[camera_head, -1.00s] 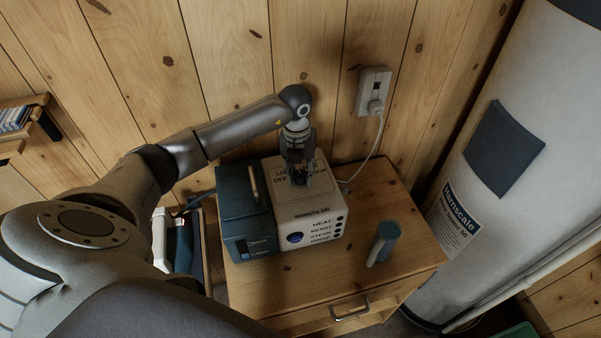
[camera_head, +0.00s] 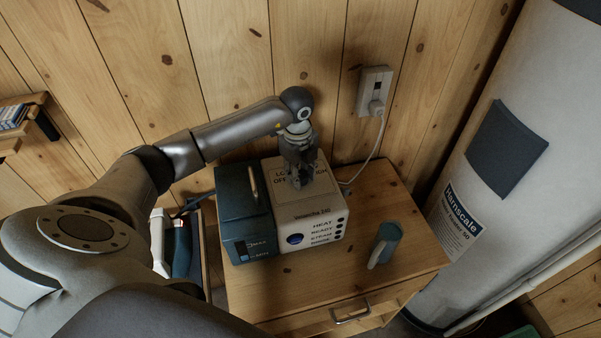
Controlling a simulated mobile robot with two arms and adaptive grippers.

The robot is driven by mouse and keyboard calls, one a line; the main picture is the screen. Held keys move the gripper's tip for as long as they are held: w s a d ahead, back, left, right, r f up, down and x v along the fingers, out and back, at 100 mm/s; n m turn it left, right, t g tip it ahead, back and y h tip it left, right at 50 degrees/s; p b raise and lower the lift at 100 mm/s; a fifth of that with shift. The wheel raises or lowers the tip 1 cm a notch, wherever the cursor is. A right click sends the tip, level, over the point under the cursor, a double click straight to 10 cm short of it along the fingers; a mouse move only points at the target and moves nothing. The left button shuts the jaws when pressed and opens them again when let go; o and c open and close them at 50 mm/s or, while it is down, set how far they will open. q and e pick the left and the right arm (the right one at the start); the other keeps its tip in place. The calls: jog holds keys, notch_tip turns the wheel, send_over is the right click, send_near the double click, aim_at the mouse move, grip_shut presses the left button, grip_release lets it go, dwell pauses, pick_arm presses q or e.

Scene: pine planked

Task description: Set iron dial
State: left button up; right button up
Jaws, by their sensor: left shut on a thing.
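The steam iron station (camera_head: 312,222) stands on the small wooden cabinet against the wall. It has a white box with a labelled top, a front printed HEAT, READY and STEAM, and a blue round button. A dark teal tank (camera_head: 240,194) with a handle forms its left part. My left gripper (camera_head: 301,184) points down onto the white top, between the partly covered letters at left and right. It is shut on the dial there, which its fingers hide, so the dial's setting cannot be read. My right gripper is not in view.
A white cord runs to the wall socket (camera_head: 374,84). A large white tank (camera_head: 490,130) stands at right. A red, white and dark object (camera_head: 178,238) sits left of the cabinet.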

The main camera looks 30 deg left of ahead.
pick_arm(q)
jog(key=shift+r+n, duration=0.1)
jog(key=shift+n, duration=0.7)
jog(key=o, duration=1)
jog(key=shift+o, duration=0.2)
notch_tip(320, 180, up, 12)
jog(key=shift+s, duration=0.3)
jog(key=shift+a, duration=0.1)
